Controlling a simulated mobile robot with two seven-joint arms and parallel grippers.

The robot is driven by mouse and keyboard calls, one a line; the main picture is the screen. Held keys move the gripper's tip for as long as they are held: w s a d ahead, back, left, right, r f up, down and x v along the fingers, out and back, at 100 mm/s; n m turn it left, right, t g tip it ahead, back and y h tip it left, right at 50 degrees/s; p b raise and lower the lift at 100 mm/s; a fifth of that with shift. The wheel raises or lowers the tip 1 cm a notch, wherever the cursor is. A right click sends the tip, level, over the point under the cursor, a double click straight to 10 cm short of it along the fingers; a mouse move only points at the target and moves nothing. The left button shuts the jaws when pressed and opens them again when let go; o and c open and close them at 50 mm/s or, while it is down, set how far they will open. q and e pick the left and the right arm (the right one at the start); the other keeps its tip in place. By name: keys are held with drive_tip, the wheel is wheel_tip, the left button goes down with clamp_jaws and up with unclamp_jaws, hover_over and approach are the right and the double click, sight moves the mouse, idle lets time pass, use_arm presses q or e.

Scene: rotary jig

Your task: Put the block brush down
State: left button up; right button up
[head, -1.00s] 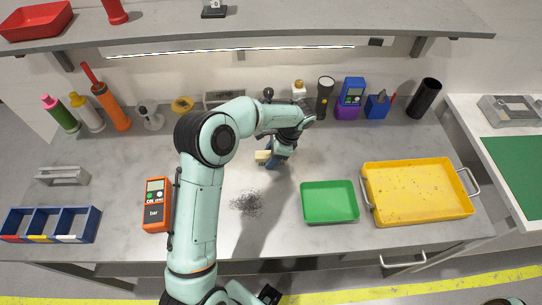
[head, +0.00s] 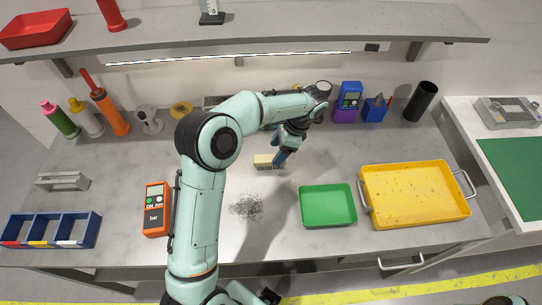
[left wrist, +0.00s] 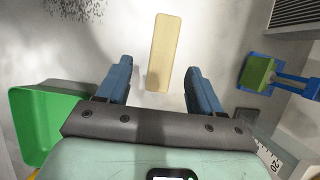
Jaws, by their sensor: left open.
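The block brush (head: 266,162), a pale wooden block with dark bristles, rests on the grey bench behind the dark patch of filings. In the left wrist view its pale back (left wrist: 163,52) lies beyond the fingertips, roughly lengthwise between their lines. The brush appears clear of both fingers. My right gripper does not show.
Dark filings (head: 245,207) lie on the bench. A green tray (head: 328,222) and yellow tray (head: 415,222) stand to the right. An orange meter (head: 157,222) and blue bin (head: 50,244) are left. Bottles and tools line the back, below a shelf (head: 270,35).

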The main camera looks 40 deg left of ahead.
use_arm(q)
drive_tip(key=v, duration=0.5)
drive_tip(key=shift+w+r+p, duration=0.1)
drive_tip(key=shift+r+p, duration=0.1)
drive_tip(key=shift+p, duration=0.2)
